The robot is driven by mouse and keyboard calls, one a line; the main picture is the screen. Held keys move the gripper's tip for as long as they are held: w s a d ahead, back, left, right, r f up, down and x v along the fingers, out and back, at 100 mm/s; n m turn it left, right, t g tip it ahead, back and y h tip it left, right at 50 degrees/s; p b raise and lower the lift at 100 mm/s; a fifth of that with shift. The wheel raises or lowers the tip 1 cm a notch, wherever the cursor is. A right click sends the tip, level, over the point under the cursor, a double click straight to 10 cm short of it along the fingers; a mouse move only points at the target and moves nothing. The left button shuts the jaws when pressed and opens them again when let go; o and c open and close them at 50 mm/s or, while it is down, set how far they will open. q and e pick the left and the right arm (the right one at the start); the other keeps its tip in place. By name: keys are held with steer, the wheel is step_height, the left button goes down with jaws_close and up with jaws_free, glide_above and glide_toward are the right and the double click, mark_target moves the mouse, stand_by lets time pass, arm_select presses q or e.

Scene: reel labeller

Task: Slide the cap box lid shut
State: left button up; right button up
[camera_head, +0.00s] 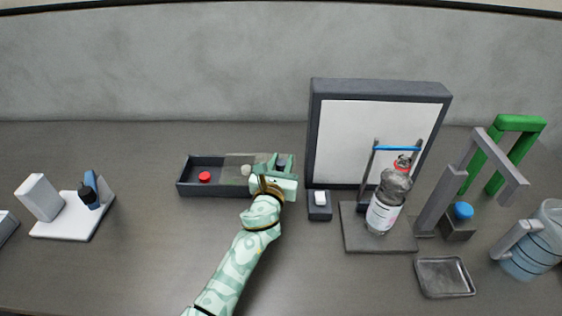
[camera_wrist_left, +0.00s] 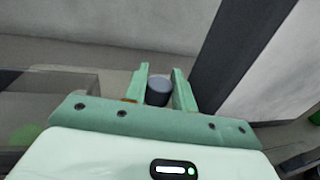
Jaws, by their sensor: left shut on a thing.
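The cap box (camera_head: 186,190) is a dark, long open tray at the middle left of the table in the head view. A red cap (camera_head: 204,177) lies in its uncovered left part. A grey see-through lid (camera_head: 236,163) covers part of its right side, with a pale round thing (camera_head: 245,170) showing there. My left gripper (camera_head: 284,163) is at the right end of the box. In the left wrist view its fingers (camera_wrist_left: 158,88) are shut on a dark round knob (camera_wrist_left: 158,93), which seems to belong to the lid. My right gripper is not in view.
A dark-framed white panel (camera_head: 375,140) stands close to the right of my left gripper. A small block holder (camera_head: 319,206) is in front of it. A labelled bottle (camera_head: 388,198) stands in a stand further right.

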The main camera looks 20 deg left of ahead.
mark_target(235, 170)
arm_select(q)
steer(key=shift+a, duration=0.1)
jaws_close()
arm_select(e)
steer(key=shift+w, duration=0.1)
arm_select(q)
steer(key=s+a, duration=0.1)
steer(key=a, duration=0.2)
steer(key=s+a+p, duration=0.1)
steer(key=a, duration=0.3)
steer(key=s+a+p, duration=0.1)
steer(key=a, duration=0.3)
steer(key=shift+s+a, duration=0.15)
steer(key=shift+s, duration=0.05)
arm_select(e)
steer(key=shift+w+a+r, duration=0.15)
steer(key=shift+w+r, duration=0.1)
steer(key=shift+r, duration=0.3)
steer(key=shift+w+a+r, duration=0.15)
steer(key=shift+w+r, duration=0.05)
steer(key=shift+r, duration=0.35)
arm_select(q)
steer(key=o, duration=0.9)
jaws_free()
steer(key=shift+a, duration=0.15)
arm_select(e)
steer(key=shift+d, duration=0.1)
